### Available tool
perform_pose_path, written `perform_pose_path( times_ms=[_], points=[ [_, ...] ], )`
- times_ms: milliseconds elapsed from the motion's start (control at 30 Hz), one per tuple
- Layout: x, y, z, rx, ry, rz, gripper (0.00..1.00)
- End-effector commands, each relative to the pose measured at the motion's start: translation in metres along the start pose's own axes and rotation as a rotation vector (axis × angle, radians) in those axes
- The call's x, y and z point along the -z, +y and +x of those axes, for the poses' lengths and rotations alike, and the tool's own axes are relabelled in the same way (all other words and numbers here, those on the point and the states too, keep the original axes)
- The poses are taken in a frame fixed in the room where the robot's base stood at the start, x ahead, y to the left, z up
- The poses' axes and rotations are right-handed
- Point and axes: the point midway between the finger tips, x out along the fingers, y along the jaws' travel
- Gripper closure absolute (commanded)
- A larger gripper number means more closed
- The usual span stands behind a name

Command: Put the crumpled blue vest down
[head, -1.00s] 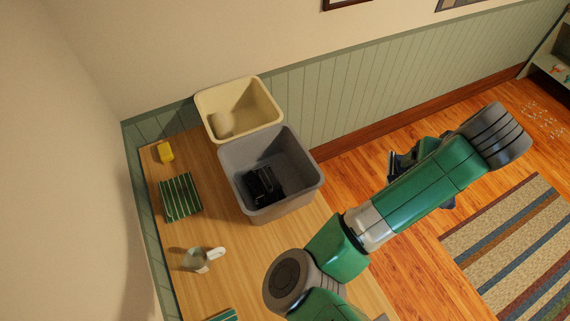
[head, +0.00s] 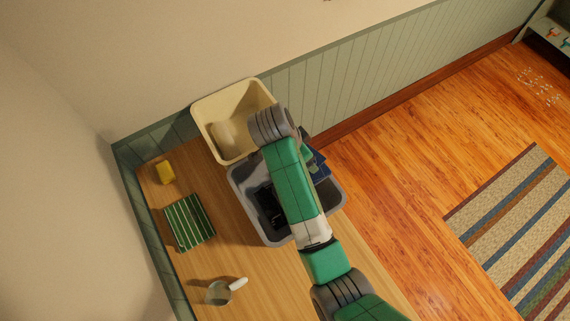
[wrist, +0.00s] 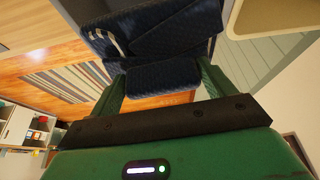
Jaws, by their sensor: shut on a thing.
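The crumpled blue vest (head: 319,166) shows as a dark blue patch beside my arm, over the right back part of the grey bin (head: 334,201). In the wrist view the dark blue, textured vest (wrist: 165,35) lies folded between and beyond my green fingers. My gripper (wrist: 162,78) is shut on it. In the head view my forearm covers most of the gripper and the middle of the grey bin. I cannot tell whether the vest touches the bin.
A dark object (head: 268,207) lies in the grey bin.

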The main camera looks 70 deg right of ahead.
Motion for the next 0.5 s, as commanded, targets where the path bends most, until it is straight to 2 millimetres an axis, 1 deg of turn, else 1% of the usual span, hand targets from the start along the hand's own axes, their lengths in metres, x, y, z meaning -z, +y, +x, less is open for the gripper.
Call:
perform_pose_path(
  times_ms=[33,100,200,300,367,500],
  points=[
    [-0.011,0.003,0.005,-0.010,0.000,0.016,0.45],
    [-0.022,0.005,0.011,-0.016,0.000,0.040,0.45],
    [-0.029,0.007,0.014,-0.019,0.000,0.055,0.45],
    [-0.030,0.007,0.017,-0.020,0.000,0.057,0.45],
    [-0.034,0.008,0.027,-0.022,0.000,0.055,0.45],
    [-0.046,0.007,0.056,-0.021,0.000,0.055,0.45]
  ],
)
